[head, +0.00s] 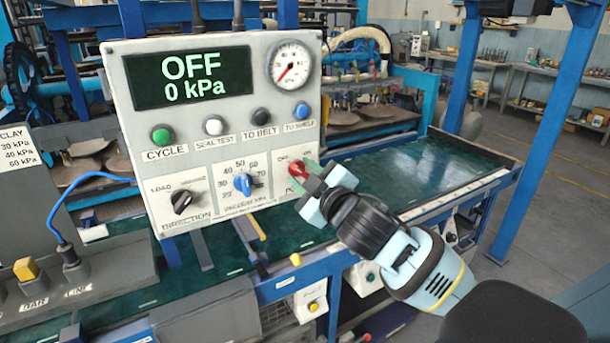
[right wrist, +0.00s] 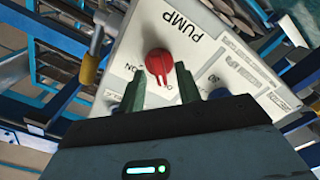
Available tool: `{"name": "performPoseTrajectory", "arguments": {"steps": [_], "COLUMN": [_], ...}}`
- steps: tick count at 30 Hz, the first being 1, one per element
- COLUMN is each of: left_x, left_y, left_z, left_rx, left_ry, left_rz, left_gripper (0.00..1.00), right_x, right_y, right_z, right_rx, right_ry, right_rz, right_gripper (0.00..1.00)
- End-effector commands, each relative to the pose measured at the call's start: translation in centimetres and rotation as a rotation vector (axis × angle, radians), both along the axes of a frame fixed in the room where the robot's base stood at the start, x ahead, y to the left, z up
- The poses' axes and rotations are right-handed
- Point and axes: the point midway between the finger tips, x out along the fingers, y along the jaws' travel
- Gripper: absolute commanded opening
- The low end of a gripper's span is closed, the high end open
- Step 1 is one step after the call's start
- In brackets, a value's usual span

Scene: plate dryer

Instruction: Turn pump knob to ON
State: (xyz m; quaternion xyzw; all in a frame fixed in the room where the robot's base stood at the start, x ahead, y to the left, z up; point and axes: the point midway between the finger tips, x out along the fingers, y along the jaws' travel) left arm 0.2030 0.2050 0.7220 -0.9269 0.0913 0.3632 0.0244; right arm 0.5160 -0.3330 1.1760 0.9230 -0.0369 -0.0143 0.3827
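The red pump knob (head: 298,169) is at the lower right of the grey control panel (head: 150,60). The panel's display (head: 192,77) reads OFF and 0 kPa. My right gripper (head: 308,187) is at the knob and partly covers its label. In the right wrist view the red knob (right wrist: 159,65) shows just beyond and between the two green fingertips (right wrist: 160,85). The fingers are apart with a gap between them, and the knob does not look clamped. Whether a fingertip touches it I cannot tell. My left gripper is not in view.
The panel also carries a blue vacuum knob (head: 243,184), a black direction knob (head: 183,201), a row of push buttons and a gauge (head: 291,66). A dark green conveyor bed (head: 430,165) lies behind my right arm. A blue post (head: 545,130) stands at right.

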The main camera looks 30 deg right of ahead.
Motion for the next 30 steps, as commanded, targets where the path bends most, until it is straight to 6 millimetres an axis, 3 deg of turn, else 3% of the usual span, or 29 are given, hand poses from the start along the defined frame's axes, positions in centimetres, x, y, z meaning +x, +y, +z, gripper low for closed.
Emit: {"name": "performPoseTrajectory", "arguments": {"steps": [8,16,30], "left_x": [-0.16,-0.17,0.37], "left_y": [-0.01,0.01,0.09], "left_z": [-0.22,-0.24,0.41], "left_rx": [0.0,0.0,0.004], "left_ry": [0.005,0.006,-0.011], "left_rz": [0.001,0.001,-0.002], "left_gripper": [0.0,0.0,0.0], "right_x": [0.13,0.12,0.09], "right_y": [0.0,0.0,-0.01], "right_z": [-0.06,-0.06,0.05], "right_rx": [0.0,0.0,0.083], "right_ry": [0.001,0.001,-0.006], "right_rz": [0.001,0.0,-0.001], "right_gripper": [0.34,0.0,0.0]}}
